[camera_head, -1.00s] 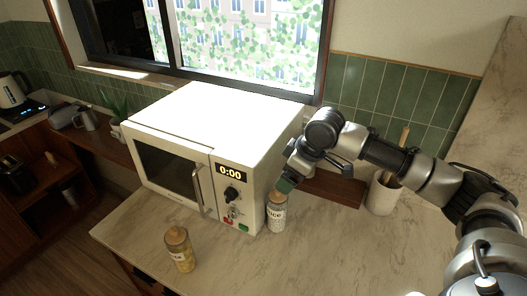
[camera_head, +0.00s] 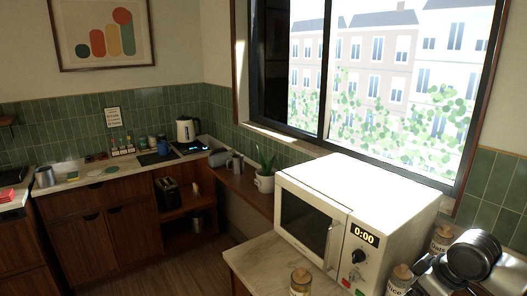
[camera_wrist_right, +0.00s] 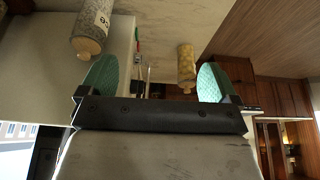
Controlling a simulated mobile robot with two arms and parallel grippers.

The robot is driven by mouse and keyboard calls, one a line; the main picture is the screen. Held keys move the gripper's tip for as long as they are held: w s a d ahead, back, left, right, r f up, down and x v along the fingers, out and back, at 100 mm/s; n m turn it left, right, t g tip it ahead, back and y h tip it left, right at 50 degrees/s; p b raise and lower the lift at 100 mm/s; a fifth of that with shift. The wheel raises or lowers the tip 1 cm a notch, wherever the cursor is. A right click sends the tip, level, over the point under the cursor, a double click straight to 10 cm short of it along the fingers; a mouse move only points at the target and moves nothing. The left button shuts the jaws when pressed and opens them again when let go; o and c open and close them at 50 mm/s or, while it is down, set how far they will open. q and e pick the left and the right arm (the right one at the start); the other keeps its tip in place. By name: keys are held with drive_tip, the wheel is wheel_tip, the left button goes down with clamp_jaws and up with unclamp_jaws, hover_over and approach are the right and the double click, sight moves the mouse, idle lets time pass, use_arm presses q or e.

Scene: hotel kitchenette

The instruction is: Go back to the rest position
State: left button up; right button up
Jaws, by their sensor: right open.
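My right arm (camera_head: 470,258) shows at the lower right corner of the head view, just right of the rice jar. Its gripper is not clearly visible there. In the right wrist view my right gripper (camera_wrist_right: 155,80) is open, with its two green fingertips wide apart and nothing held between them. The rice jar (camera_wrist_right: 95,22) lies beyond the left fingertip in that view, apart from the gripper. It also shows at the bottom of the head view (camera_head: 397,282). My left gripper is in neither view.
A white microwave (camera_head: 352,205) stands on the marble counter (camera_head: 255,262). A yellowish jar (camera_head: 300,284) stands before it, also in the wrist view (camera_wrist_right: 186,66). Another labelled jar (camera_head: 441,238) stands at its right. A potted plant (camera_head: 265,180) and kettle (camera_head: 187,128) are further left.

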drive_tip(key=s+a+f+n+y, duration=0.1)
drive_tip(key=s+a+f, duration=1.1)
drive_tip(key=a, duration=0.3)
drive_tip(key=s+d+f+m+h, duration=0.25)
drive_tip(key=s+m, duration=0.35)
drive_tip(key=s, duration=0.8)
wheel_tip(320, 180, down, 33)
drive_tip(key=s+g+b, duration=0.1)
drive_tip(key=s+b, duration=0.2)
drive_tip(key=b, duration=0.1)
use_arm(q)
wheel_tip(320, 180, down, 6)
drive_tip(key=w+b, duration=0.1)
drive_tip(key=b, duration=0.1)
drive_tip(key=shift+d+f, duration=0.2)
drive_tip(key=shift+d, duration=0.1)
use_arm(e)
drive_tip(key=s+d+f+g, duration=0.1)
drive_tip(key=s+d+f, duration=0.1)
drive_tip(key=s+f, duration=1.2)
wheel_tip(320, 180, down, 2)
drive_tip(key=shift+s+d+f+n+g+h, duration=0.15)
drive_tip(key=shift+s+d+n+g+h, duration=0.1)
drive_tip(key=shift+s+n+g+h, duration=0.15)
